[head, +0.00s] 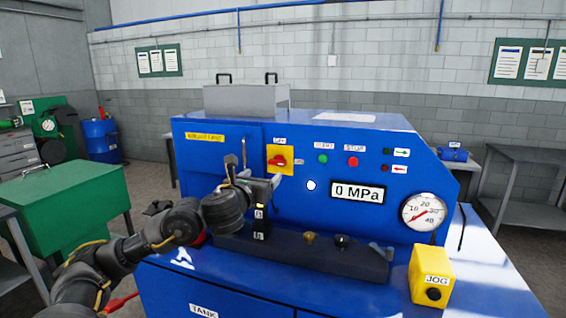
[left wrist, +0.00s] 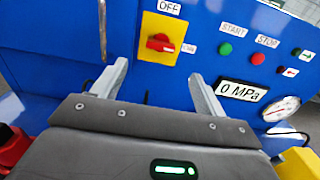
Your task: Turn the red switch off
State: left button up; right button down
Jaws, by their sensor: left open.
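The red switch (head: 278,160) is a rotary knob on a yellow plate on the front of the blue machine. It also shows in the left wrist view (left wrist: 160,43). A label above the plate reads OFF, and a small label sits to its right. The knob's handle lies roughly sideways, in line with the small right label. My left gripper (head: 259,168) is open and empty in front of the panel. In the left wrist view its fingers (left wrist: 158,70) are spread, with the knob beyond and slightly above the gap between them. The fingers appear apart from the knob. My right gripper is not seen.
A green START button (head: 323,159), red STOP button (head: 352,162), 0 MPa display (head: 357,193) and gauge (head: 423,211) are to the right. A yellow JOG box (head: 431,275) and a dark ledge (head: 320,255) with fittings are below. A grey box (head: 246,100) is on top.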

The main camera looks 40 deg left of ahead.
aim_at(276, 163)
pick_arm(q)
jog(key=shift+r+x, duration=0.2)
jog(key=shift+x, duration=0.8)
jog(key=p+x, duration=0.1)
jog(key=x, duration=0.6)
jog(key=shift+w+a+p, duration=0.1)
jog(key=shift+w+p, duration=0.05)
jog(key=shift+p, duration=0.15)
jog(key=shift+w+a, duration=0.15)
jog(key=shift+w, duration=0.3)
jog(key=shift+w+f, duration=0.1)
jog(key=shift+w, duration=0.05)
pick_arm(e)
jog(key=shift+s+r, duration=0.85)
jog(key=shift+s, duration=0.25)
pick_arm(q)
jog(key=c, duration=1)
